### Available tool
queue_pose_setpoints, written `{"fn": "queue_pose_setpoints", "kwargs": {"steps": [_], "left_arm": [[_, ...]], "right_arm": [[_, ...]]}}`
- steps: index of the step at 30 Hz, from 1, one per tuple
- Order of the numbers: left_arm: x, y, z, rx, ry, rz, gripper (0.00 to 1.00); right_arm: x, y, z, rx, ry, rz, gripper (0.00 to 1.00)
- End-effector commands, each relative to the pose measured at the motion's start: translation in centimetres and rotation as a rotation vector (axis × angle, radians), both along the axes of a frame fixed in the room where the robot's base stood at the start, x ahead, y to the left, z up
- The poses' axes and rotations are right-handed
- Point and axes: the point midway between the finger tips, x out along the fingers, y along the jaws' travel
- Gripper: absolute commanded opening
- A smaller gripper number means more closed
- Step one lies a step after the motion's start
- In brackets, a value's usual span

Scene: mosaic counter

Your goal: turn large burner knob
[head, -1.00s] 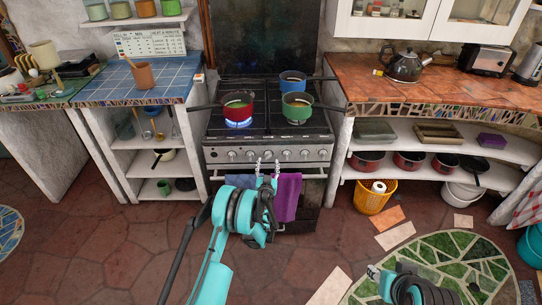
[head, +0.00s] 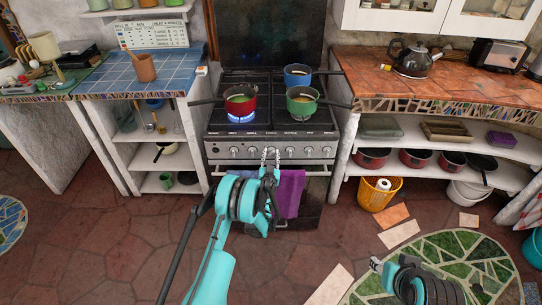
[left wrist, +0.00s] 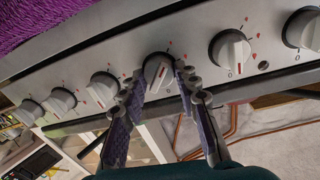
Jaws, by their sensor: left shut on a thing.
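The stove (head: 215,137) stands in the middle of the head view, with a row of several knobs (head: 307,150) on its steel front panel. My left gripper (head: 271,155) is at the panel, near the middle of the row. In the left wrist view, its purple-padded fingers (left wrist: 160,85) are shut on one round grey knob (left wrist: 157,70), with one finger on each side. Other knobs (left wrist: 230,49) flank it, clear of the fingers. I cannot read a burner label for the held knob. My right gripper (head: 376,264) is low at the right; its jaw state is unclear.
A red pot (head: 240,101) sits over a blue flame at the left front. A green pot (head: 302,101) and a blue pot (head: 297,77) are on the right burners. A purple towel (head: 290,193) hangs on the oven door below the panel.

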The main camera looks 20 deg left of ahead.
Motion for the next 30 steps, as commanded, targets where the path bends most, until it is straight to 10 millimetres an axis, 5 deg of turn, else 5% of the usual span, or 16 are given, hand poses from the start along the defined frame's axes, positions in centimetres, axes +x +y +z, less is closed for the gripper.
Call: {"fn": "queue_pose_setpoints", "kwargs": {"steps": [11, 30], "left_arm": [[0.07, -0.04, 0.07, 0.193, 0.055, 0.001, 0.02], [0.15, -0.19, 0.13, 0.773, 0.223, 0.000, 0.02]], "right_arm": [[-0.01, 0.00, 0.01, 0.000, 0.000, 0.000, 0.40], [0.00, 0.00, 0.01, 0.000, 0.000, 0.000, 0.40]]}}
